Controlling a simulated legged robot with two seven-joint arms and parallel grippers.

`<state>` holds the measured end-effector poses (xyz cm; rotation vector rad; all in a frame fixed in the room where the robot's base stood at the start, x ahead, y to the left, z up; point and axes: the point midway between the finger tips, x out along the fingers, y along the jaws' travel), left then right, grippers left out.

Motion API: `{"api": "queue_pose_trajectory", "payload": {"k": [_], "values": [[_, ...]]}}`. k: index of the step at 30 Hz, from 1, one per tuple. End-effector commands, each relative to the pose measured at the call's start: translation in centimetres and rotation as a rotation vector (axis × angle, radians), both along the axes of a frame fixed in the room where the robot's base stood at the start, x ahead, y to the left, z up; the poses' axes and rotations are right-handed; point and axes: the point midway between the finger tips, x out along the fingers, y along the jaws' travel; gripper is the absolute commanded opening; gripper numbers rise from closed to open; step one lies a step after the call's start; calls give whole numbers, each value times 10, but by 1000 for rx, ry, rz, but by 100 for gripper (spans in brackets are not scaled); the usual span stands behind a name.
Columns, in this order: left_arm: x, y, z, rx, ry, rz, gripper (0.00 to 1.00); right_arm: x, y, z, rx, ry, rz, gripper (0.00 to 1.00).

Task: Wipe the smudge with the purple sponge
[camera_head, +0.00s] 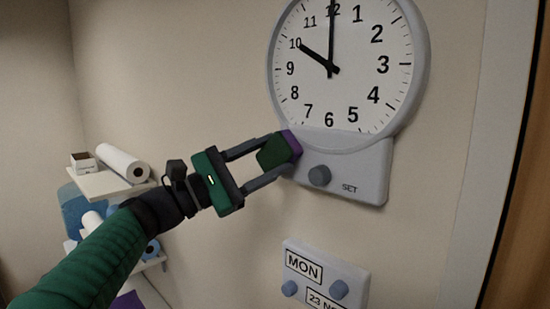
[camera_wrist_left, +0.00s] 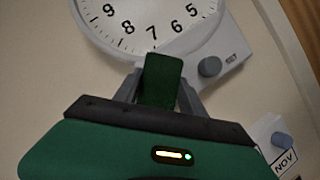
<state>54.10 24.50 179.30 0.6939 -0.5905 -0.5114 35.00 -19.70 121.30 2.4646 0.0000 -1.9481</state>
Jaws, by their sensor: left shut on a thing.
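The sponge (camera_head: 277,151) has a purple face and a dark green body. My left gripper (camera_head: 284,155) is shut on it, one finger on either side. The purple face is turned to the grey panel under the wall clock, at the panel's upper left; I cannot tell whether it touches. In the left wrist view the sponge (camera_wrist_left: 161,78) shows only its dark green side, between the fingers, in front of the clock's lower rim. I cannot make out a smudge in either view. My right gripper is not in view.
The wall clock (camera_head: 345,65) has a panel with a round knob (camera_head: 319,176) right of the sponge. Below is a calendar block (camera_head: 326,273) with blue knobs. Shelves (camera_head: 112,184) with paper rolls stand at the left. A door frame (camera_head: 485,170) is at the right.

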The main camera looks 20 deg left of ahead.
Motion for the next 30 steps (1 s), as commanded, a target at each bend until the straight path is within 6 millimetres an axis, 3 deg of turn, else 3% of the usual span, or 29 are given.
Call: {"api": "queue_pose_trajectory", "payload": {"k": [8,21,30], "values": [[-2,5,-3,-2,2,11,0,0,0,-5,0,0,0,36],[-51,21,-4,-1,0,10,0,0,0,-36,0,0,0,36],[-56,22,-1,-2,2,7,0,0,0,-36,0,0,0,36]]}}
